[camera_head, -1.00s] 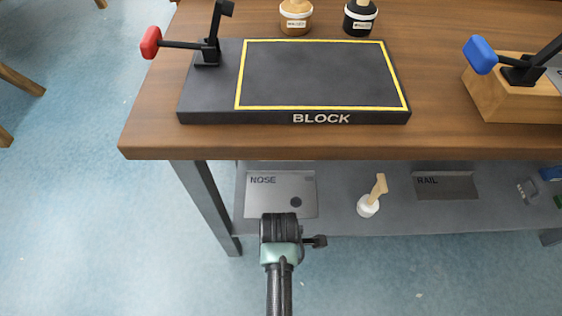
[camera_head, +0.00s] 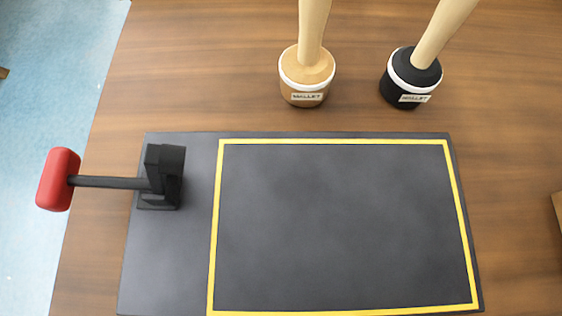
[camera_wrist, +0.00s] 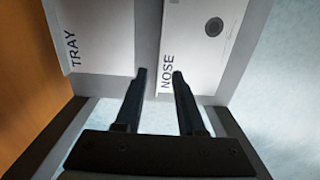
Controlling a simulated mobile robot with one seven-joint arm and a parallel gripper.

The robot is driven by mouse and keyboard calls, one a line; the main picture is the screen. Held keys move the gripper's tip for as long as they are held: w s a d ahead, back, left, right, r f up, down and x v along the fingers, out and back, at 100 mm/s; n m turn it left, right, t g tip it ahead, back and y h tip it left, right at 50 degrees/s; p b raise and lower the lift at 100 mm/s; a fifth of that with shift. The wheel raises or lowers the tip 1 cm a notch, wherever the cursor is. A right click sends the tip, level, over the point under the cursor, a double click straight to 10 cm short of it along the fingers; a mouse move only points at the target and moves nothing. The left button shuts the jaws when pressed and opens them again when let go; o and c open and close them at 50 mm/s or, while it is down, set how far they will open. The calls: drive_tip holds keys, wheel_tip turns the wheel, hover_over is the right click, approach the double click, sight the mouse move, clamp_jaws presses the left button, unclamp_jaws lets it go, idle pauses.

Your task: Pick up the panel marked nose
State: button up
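The panel marked NOSE (camera_wrist: 196,48) is pale grey with a dark round spot, and it shows in the upper right of the wrist view. My gripper (camera_wrist: 158,74) is open, its two dark fingers apart with nothing visibly held. The fingertips reach up to the panel's near left corner, and the right fingertip overlaps it in the picture. I cannot tell whether they touch. The head view shows neither the panel nor the gripper.
A panel marked TRAY (camera_wrist: 100,38) lies left of the NOSE panel. In the head view, a black board (camera_head: 340,225) with a yellow outline and a red-handled clamp (camera_head: 110,183) sits on the wooden tabletop (camera_head: 215,70). A tan mallet (camera_head: 305,75) and a black mallet (camera_head: 411,77) stand behind it.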

drive_tip(key=f+b, duration=0.3)
drive_tip(key=f, duration=0.3)
drive_tip(key=shift+s+f, duration=0.2)
wheel_tip(320, 180, down, 6)
drive_tip(key=b, duration=0.4)
drive_tip(key=shift+w+d+r, duration=0.1)
drive_tip(key=shift+d, duration=0.05)
drive_tip(key=shift+r, duration=0.1)
clamp_jaws()
idle(0.7)
